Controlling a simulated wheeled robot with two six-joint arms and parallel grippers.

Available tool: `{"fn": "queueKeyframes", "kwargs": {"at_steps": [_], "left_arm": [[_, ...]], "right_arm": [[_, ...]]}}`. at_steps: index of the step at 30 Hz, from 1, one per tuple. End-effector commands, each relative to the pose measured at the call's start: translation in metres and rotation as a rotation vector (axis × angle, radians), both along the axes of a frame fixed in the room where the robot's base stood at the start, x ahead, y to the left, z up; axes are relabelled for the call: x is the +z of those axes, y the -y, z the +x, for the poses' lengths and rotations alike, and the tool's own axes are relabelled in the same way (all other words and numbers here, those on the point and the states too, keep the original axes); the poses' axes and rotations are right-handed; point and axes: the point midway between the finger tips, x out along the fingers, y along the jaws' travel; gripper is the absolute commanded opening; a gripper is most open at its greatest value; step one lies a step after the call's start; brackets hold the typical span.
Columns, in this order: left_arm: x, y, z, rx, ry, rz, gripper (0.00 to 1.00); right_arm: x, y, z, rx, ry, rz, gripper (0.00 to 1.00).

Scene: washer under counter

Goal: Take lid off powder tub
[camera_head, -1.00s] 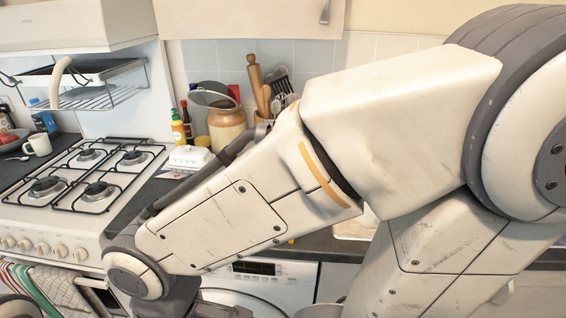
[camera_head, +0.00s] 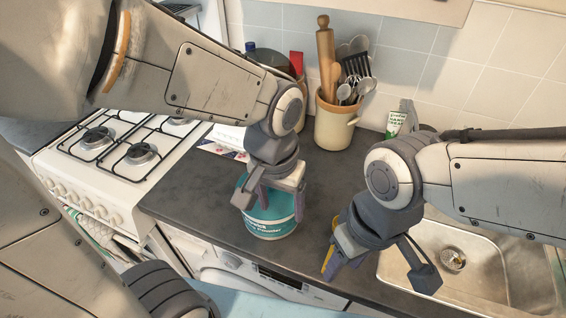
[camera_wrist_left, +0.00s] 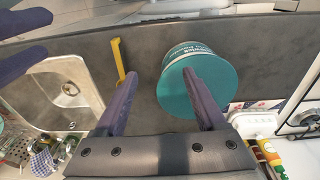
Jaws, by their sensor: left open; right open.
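The teal powder tub (camera_head: 270,222), with a pale label, stands upright on the dark counter near its front edge. In the left wrist view its round teal lid (camera_wrist_left: 176,97) faces the camera and appears to be on. My left gripper (camera_head: 273,197) is open above the tub, pointing down, and hides its top in the head view. In the left wrist view (camera_wrist_left: 159,74) one finger overlaps the tub and the other is left of it. I cannot tell whether they touch. My right gripper (camera_head: 378,270) is open and empty, right of the tub.
A yellow tool (camera_wrist_left: 125,70) lies right of the tub in the head view, beside my right gripper. The sink (camera_head: 480,262) is at the right, the gas hob (camera_head: 130,150) at the left. A utensil crock (camera_head: 334,128) stands behind.

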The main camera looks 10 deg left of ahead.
Motion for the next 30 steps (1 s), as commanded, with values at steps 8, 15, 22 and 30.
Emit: {"fn": "queueKeyframes", "kwargs": {"at_steps": [8,15,22,30], "left_arm": [[0.059,-0.042,0.076,0.363,0.035,0.027,0.73],[0.028,-0.048,0.086,0.402,0.036,0.032,0.73],[0.006,-0.049,0.089,0.402,0.04,0.029,0.73],[-0.021,-0.048,0.096,0.401,0.036,0.031,0.73]], "right_arm": [[0.063,0.0,0.0,-0.001,0.0,0.0,0.5],[0.065,0.0,0.0,-0.002,0.0,0.0,0.5],[0.067,0.0,0.0,-0.002,-0.001,-0.001,0.5],[0.08,0.0,0.0,-0.002,0.0,0.0,0.5]]}}
